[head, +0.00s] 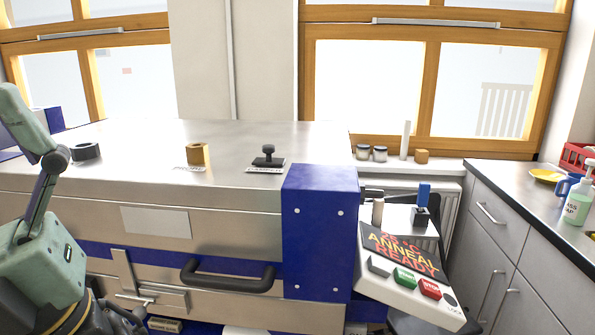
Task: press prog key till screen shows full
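The control box (392,294) stands tilted at the right of the kiln (230,220). Its dark screen (403,250) shows orange and red text: a temperature line that looks like "25 °C", then "ANNEAL" and "READY". My gripper (124,318) shows partly at the bottom left, in front of the kiln and far from the keys. Its fingertips are not clear.
A blue housing (318,232) and a dark handle (228,274) stick out at the kiln's front. A black-handled stamp (268,157) and a brass-coloured roll (198,154) sit on the lid. A blue-topped item (423,200) stands behind the screen. A counter (500,187) is at right.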

